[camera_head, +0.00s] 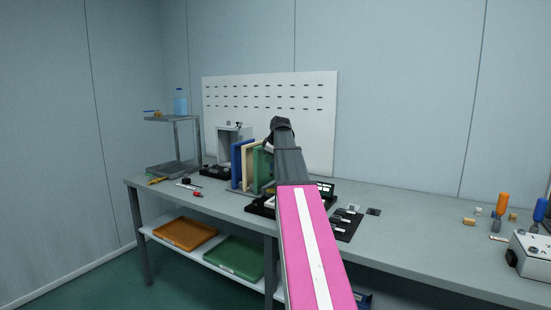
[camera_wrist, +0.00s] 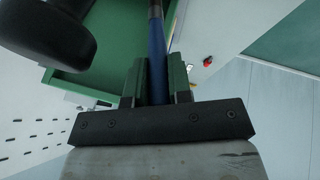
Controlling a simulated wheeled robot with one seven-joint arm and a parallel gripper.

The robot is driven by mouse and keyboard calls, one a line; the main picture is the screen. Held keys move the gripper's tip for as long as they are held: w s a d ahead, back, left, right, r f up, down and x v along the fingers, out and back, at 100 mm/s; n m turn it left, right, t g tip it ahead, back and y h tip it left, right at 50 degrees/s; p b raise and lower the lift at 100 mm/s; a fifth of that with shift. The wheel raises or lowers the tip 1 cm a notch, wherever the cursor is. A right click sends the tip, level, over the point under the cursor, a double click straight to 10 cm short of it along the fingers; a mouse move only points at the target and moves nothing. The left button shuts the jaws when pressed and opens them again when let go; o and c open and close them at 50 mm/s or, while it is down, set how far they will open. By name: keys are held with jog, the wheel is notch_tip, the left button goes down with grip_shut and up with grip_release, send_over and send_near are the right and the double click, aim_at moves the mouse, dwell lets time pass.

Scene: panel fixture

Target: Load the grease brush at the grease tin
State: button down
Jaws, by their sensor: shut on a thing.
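My gripper shows in the wrist view (camera_wrist: 157,85), its two dark fingers shut on a slim blue handle (camera_wrist: 157,50). I take this to be the grease brush, but its bristles are not visible. In the head view my arm hides the gripper, which is out over the bench by the upright panels. I cannot make out a grease tin for certain. A small yellowish thing (camera_head: 157,114) sits on the upper shelf of the metal stand at the left, too small to tell.
A blue panel (camera_head: 236,165) and a green panel (camera_head: 262,168) stand upright on the bench (camera_head: 420,232). The green one is close to my gripper in the wrist view (camera_wrist: 75,82). A white pegboard (camera_head: 220,105) is behind. An orange-handled tool (camera_head: 502,205) and a grey box (camera_head: 532,255) are at right.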

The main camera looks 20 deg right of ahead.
jog(key=shift+s+d+f, duration=0.1)
jog(key=shift+f, duration=2.85)
jog(key=shift+f, duration=0.6)
jog(key=shift+r, duration=0.15)
jog(key=shift+r, duration=3.4)
